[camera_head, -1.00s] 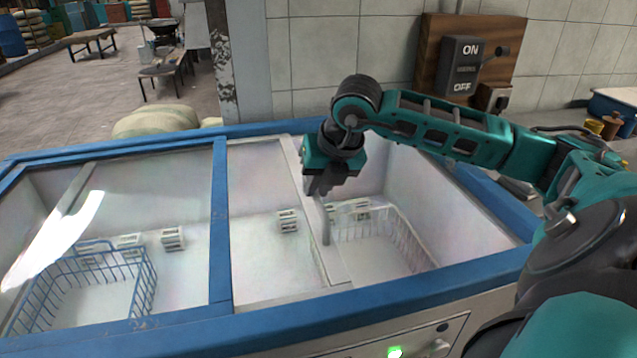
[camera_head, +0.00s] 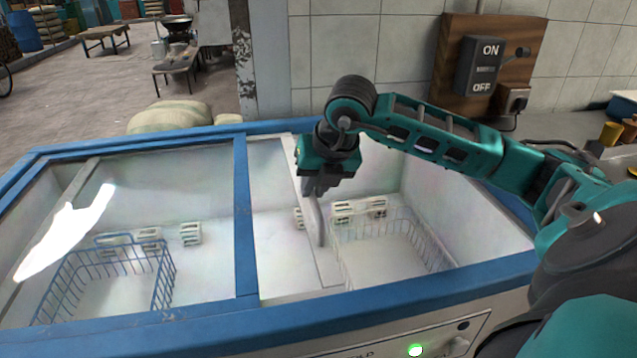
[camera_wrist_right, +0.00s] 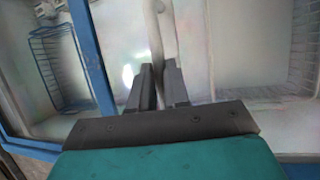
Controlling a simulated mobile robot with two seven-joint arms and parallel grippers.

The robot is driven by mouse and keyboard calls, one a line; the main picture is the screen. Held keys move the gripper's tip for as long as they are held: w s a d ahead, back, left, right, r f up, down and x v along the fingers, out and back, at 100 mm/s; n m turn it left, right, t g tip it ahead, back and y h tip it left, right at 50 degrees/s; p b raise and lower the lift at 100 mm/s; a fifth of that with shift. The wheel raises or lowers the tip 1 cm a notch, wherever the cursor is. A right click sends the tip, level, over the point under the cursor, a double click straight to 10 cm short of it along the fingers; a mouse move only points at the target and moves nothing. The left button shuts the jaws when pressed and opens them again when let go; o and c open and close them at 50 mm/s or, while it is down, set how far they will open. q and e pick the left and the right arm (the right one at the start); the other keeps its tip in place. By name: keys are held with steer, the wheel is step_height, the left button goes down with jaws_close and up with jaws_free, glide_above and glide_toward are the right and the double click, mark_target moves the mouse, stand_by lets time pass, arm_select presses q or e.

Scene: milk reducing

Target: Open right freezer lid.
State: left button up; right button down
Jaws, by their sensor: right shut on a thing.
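The chest freezer has a blue frame (camera_head: 243,215) with a divider between its left and right halves. The right freezer lid (camera_head: 275,205) is a sliding glass panel with a pale edge strip and a grey upright handle (camera_head: 319,228). It covers only the left part of the right half; the right part is open. My right gripper (camera_head: 318,192) is shut on the handle. In the right wrist view the fingers (camera_wrist_right: 157,80) are on either side of the handle (camera_wrist_right: 155,35). My left gripper is not in view.
A white wire basket (camera_head: 390,245) stands inside the open right part. A blue wire basket (camera_head: 115,275) shows through the left lid's glass, which has a bright glare. A switch box (camera_head: 480,65) is on the tiled wall behind. A sack (camera_head: 170,115) lies behind the freezer.

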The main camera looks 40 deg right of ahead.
steer(key=c, duration=1.1)
jaws_free()
steer(key=shift+s+r, duration=0.1)
steer(key=v, duration=1.2)
steer(key=shift+s+r+p, duration=0.15)
steer(key=shift+r+p, duration=0.15)
steer(key=shift+p, duration=0.15)
